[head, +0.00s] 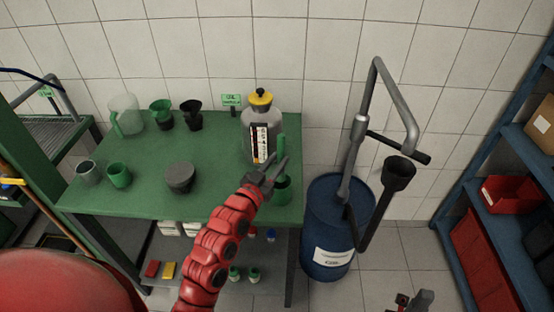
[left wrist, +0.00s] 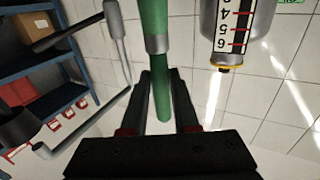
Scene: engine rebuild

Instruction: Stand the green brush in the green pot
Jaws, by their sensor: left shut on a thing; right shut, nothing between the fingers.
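The green brush (head: 281,147) is upright at the right end of the green table, its upper part showing above my left gripper (head: 272,172). In the left wrist view the green shaft with a grey metal band (left wrist: 157,44) runs between the two dark fingers (left wrist: 163,95), which are shut on it. My right gripper (head: 418,300) is shut and empty at the bottom edge, away from the table.
A grey jug with a yellow cap (head: 260,97) stands close behind the left gripper. Green and black measures (head: 161,115), a green mug (head: 119,176) and a dark round tub (head: 180,177) are further left. A blue drum (head: 330,215) with a pump stands right of the table.

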